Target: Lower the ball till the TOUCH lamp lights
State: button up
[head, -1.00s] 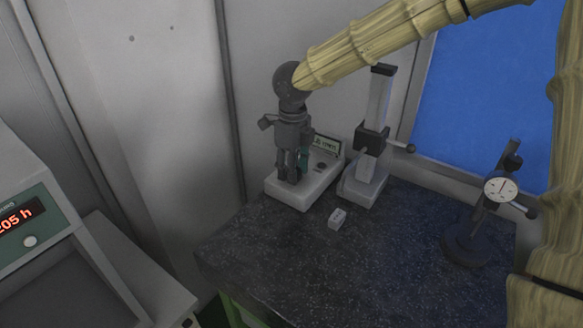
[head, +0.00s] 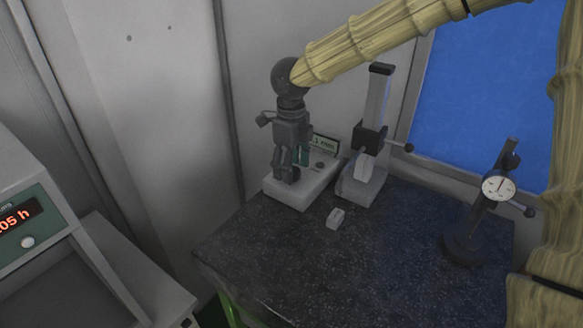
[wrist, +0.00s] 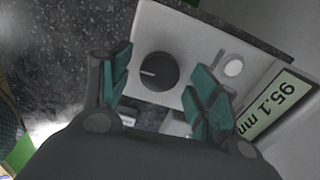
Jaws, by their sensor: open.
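A white control box (head: 297,196) sits at the back left of the dark bench top, below my gripper (head: 288,172). In the wrist view my gripper (wrist: 160,70) is open. Its teal-padded fingers stand either side of a round black knob (wrist: 158,72) on the box; I cannot tell whether they touch it. A round white lamp or button (wrist: 233,68) and a green display (wrist: 278,106) reading 95.1 mm show at the right. A stand (head: 377,95) with a dark carriage (head: 369,139) is right of the box. I cannot make out the ball or the lamp's label.
A small pale block (head: 336,217) lies on the dark bench top (head: 350,270) in front of the stand. A dial gauge (head: 498,187) on its own stand is at the right. A machine with a red readout (head: 18,217) is at the left. The front middle of the bench is clear.

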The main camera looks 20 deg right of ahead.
notch_tip(320, 180, up, 11)
jog(key=shift+r, duration=0.15)
dwell(0.5)
